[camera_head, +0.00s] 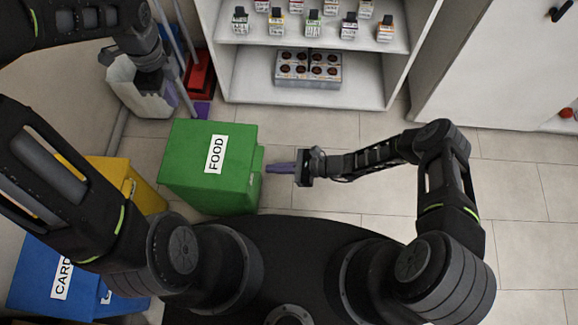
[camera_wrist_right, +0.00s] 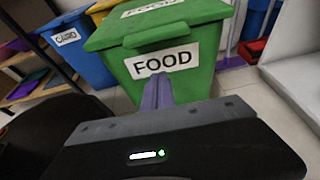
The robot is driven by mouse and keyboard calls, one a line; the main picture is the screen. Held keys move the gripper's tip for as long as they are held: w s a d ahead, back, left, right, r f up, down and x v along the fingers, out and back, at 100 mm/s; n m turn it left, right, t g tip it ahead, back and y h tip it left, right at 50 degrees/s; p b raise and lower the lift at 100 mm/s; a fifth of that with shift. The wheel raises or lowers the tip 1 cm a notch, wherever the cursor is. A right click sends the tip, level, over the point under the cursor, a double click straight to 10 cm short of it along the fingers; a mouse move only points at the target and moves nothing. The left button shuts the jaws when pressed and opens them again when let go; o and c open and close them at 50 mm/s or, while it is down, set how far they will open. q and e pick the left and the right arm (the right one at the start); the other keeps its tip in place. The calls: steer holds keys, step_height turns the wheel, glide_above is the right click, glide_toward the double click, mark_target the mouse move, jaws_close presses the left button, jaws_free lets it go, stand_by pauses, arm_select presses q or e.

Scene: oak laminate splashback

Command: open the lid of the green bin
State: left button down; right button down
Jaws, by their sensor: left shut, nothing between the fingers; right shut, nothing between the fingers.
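The green bin (camera_head: 190,185) labelled FOOD stands on the floor left of centre in the head view, its lid (camera_head: 185,145) closed. In the right wrist view the bin (camera_wrist_right: 205,65) shows its front label and a protruding lid lip (camera_wrist_right: 165,34). My right gripper (camera_head: 268,168) is shut and empty. My left gripper (camera_head: 172,95) is shut and empty, pointing down beyond the bin at upper left.
A yellow bin (camera_head: 140,190) and a blue bin (camera_head: 35,280) stand left of the green one. A pale grey bin (camera_head: 125,85) and a red item (camera_head: 200,75) are behind it. A white shelf (camera_head: 250,90) holds small bottles and a boxed tray.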

steer(key=shift+a+r, duration=0.35)
steer(key=shift+r, duration=0.55)
steer(key=shift+a+r, duration=0.3)
steer(key=shift+r, duration=0.55)
step_height(320, 180, up, 2)
steer(key=shift+r, duration=0.1)
arm_select(q)
steer(key=c, duration=2.2)
jaws_free()
jaws_free()
